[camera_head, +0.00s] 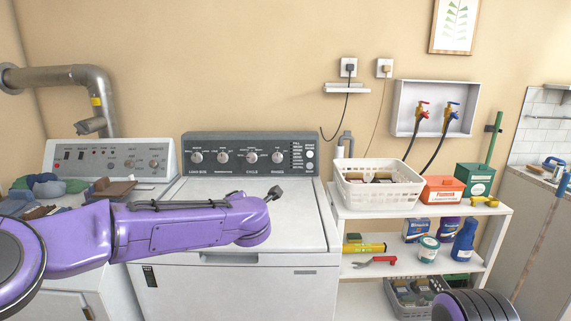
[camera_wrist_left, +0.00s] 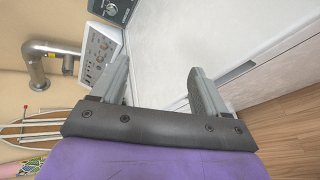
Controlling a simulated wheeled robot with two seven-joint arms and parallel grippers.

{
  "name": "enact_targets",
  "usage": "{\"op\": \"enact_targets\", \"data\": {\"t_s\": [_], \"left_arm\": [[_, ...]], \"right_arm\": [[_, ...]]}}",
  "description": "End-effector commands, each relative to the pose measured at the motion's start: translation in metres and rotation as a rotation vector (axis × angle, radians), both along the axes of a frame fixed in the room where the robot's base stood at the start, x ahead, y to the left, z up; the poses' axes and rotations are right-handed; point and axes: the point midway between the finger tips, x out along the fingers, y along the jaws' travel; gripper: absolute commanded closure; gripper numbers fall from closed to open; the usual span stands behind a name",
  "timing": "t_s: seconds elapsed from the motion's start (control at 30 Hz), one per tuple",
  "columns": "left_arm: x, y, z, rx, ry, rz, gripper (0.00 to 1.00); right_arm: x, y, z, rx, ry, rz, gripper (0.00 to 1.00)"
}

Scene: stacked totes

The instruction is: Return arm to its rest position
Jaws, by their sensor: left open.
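My left arm (camera_head: 170,232) is purple and reaches in from the left across the front of the white washer (camera_head: 240,292). My left gripper (camera_head: 275,193) is a small dark shape at the arm's end, over the washer's lid. In the left wrist view my left gripper (camera_wrist_left: 158,68) shows two grey fingers spread apart with nothing between them. The washer's white surface (camera_wrist_left: 168,40) lies beyond the fingers. My right gripper is in neither view.
Left is a second machine's control panel (camera_head: 110,158) with folded clothes (camera_head: 48,186) and a metal duct (camera_head: 92,85). Right is a white shelf (camera_head: 420,206) bearing a basket (camera_head: 375,194), a red box (camera_head: 442,190) and bottles. Wood floor (camera_wrist_left: 285,110) shows in the wrist view.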

Motion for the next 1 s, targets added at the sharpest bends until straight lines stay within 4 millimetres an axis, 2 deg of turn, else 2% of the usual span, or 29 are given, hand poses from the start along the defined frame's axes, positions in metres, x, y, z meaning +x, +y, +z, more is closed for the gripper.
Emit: {"op": "enact_targets", "data": {"t_s": [0.23,0.37,0.57,0.67,0.77,0.87,0.9,0.97,1.0], "left_arm": [[-0.015,-0.005,-0.036,0.182,0.021,-0.106,0.26],[-0.025,-0.004,-0.065,0.271,0.051,-0.154,0.26],[-0.051,0.003,-0.126,0.431,0.129,-0.256,0.26],[-0.071,0.010,-0.166,0.520,0.185,-0.322,0.26],[-0.103,0.022,-0.217,0.626,0.269,-0.414,0.26],[-0.150,0.040,-0.274,0.733,0.380,-0.529,0.26],[-0.171,0.048,-0.295,0.771,0.426,-0.578,0.26],[-0.204,0.061,-0.324,0.821,0.497,-0.652,0.26],[-0.228,0.071,-0.342,0.848,0.547,-0.700,0.26]], "right_arm": [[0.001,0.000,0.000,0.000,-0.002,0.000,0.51],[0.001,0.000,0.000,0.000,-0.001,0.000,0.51],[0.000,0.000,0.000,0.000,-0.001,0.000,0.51],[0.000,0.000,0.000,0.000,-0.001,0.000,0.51],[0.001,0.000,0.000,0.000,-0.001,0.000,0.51],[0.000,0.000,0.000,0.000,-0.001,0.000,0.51],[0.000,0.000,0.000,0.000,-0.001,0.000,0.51],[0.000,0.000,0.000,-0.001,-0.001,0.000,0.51],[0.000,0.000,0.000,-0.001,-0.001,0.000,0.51]]}}
